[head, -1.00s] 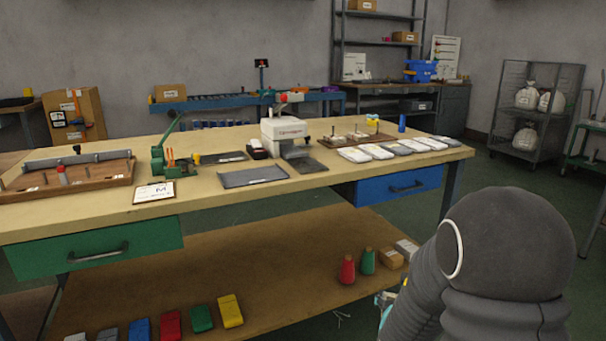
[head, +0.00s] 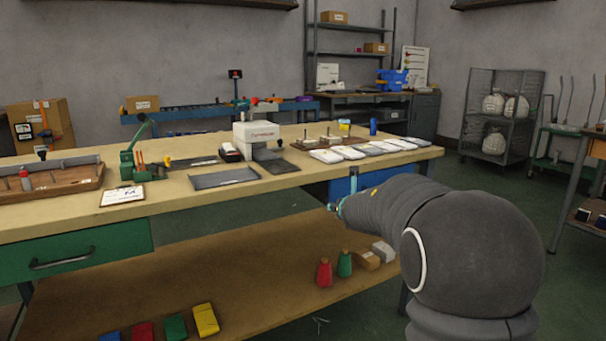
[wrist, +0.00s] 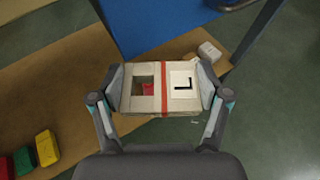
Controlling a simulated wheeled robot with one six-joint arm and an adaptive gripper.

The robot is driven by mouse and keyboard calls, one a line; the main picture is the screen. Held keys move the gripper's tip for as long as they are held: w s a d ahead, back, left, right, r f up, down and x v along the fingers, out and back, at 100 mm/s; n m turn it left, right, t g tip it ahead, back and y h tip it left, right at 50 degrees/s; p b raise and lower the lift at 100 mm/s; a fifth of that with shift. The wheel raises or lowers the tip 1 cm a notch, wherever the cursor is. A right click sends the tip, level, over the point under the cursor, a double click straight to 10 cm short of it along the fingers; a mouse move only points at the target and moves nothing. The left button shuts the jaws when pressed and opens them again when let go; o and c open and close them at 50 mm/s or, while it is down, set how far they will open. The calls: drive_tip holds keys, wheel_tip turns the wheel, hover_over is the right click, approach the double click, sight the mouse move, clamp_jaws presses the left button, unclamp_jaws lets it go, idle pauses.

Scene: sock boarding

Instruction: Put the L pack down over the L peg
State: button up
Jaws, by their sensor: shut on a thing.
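My gripper (wrist: 160,90) is shut on the L pack (wrist: 148,103), one finger at each end of it. The pack is a pale box with a red band, a square opening on the left and a white label with a black L on the right. Something red shows through the opening. In the head view my gripper (head: 337,206) is mostly hidden by my arm, in front of the bench, and I cannot make out the pack there. A board with several small upright pegs (head: 297,146) stands at the back of the bench; I cannot read which is the L peg.
Flat white packs (head: 327,156) lie in a row along the bench's right front. A white press (head: 254,139) and a grey tray (head: 224,178) are to their left. Below are a blue drawer (head: 344,187) and a shelf (head: 265,258) with cones and boxes.

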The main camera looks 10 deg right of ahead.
drive_tip(key=shift+w+a+r+n+y, duration=0.1)
drive_tip(key=shift+w+r+n+y, duration=0.1)
drive_tip(key=shift+r, duration=0.6)
drive_tip(key=shift+w+a+r+n+y, duration=0.1)
drive_tip(key=shift+r+y, duration=0.1)
drive_tip(key=shift+r, duration=0.55)
drive_tip(key=shift+r, duration=0.1)
